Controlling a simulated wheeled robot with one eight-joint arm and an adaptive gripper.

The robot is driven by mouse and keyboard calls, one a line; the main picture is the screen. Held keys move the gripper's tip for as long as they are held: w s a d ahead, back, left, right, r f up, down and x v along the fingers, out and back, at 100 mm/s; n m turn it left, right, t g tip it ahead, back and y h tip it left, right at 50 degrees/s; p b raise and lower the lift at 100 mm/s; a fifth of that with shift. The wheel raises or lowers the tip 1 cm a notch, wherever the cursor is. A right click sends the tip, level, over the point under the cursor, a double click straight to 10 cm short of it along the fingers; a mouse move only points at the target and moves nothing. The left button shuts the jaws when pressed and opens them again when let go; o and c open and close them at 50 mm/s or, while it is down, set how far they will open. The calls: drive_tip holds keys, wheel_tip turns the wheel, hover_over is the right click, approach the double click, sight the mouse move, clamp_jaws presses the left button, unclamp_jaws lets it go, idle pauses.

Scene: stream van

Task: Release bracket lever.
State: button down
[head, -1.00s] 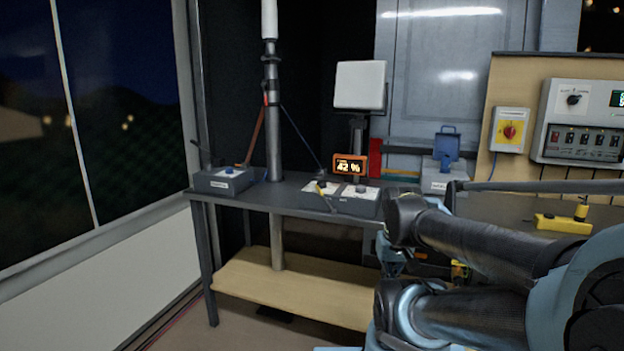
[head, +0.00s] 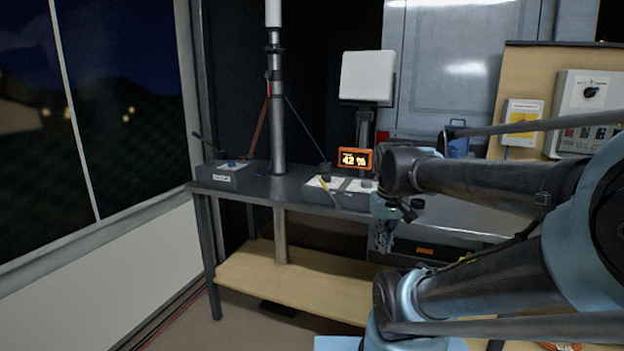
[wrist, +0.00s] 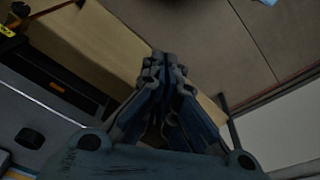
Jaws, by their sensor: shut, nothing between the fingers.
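I cannot tell for certain which part is the bracket lever. A yellow-tipped lever (head: 324,183) stands on a grey control box (head: 350,200) at the bench's middle. A dark lever (head: 206,147) rises from another grey box (head: 226,178) at the bench's left end. My gripper (head: 382,243) hangs below my wrist in front of the bench, right of and lower than the yellow-tipped lever, apart from it. In the wrist view my gripper (wrist: 165,62) is shut and empty, above the floor and a pale wooden shelf edge; no lever shows clearly there.
A pole (head: 276,110) stands through the bench near the left. An orange display (head: 355,159) reading 42 % and a white panel (head: 367,75) stand behind the control box. A wooden lower shelf (head: 290,285) spans below. Floor at left front is clear.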

drive_tip(key=w+a+r+n, duration=0.3)
drive_tip(key=w+a+r, duration=0.1)
drive_tip(key=w+r, duration=0.5)
drive_tip(key=w+a+r+n, duration=0.3)
drive_tip(key=w+a+r, duration=0.1)
drive_tip(key=w+a, duration=0.4)
drive_tip(key=w+a+r+n+g+h, duration=0.1)
drive_tip(key=w+a+r+n, duration=0.3)
drive_tip(key=w+a, duration=0.5)
drive_tip(key=w+r, duration=0.1)
drive_tip(key=w, duration=0.2)
drive_tip(key=shift+a+r+g, duration=0.25)
drive_tip(key=shift+g, duration=0.05)
wheel_tip(320, 180, down, 10)
drive_tip(key=d, duration=0.1)
drive_tip(key=shift+w+d, duration=0.15)
